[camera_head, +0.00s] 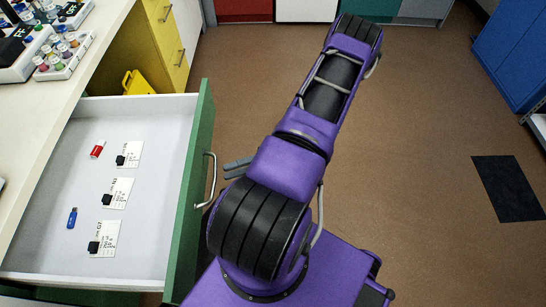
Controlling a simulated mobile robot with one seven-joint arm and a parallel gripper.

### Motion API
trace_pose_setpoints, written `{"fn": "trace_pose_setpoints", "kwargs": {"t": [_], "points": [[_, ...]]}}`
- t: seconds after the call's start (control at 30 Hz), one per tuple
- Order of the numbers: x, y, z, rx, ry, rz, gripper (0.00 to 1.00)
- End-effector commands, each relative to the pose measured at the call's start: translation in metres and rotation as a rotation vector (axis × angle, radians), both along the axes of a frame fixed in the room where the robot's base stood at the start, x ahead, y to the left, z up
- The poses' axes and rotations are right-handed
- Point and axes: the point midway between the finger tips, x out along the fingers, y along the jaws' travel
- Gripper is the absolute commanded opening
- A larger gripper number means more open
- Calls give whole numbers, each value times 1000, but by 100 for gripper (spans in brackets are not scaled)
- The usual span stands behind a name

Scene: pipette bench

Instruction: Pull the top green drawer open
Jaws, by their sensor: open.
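The green drawer (197,165) stands pulled out from under the bench at the left, its white inside showing. Its silver bar handle (213,180) is on the outer face of the green front. My gripper (228,170) is just to the right of the handle, its grey fingers pointing left toward it. The fingers are apart from each other and hold nothing I can see. They look clear of the handle, with a small gap. The rest of my gripper is hidden behind my purple arm.
In the drawer lie a red stick (97,151), a blue stick (72,217) and three white cards (106,236) with black pieces. The white bench top (80,85) holds racks of vials (62,56). Yellow drawers (170,45) stand behind.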

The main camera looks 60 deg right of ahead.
Motion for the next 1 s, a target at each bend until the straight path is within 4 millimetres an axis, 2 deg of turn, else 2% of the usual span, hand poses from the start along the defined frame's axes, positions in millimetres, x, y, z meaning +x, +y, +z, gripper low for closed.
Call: {"fn": "trace_pose_setpoints", "kwargs": {"t": [0.03, 0.3, 0.5, 0.7, 1.0], "points": [[-7, -12, -4, -4, -1, -4, 44], [-43, -66, -11, -4, -1, -2, 44], [-61, -92, -13, -1, 0, -1, 44], [-67, -101, -13, 1, 0, 0, 44], [-67, -101, -13, 1, -1, 0, 44]]}}
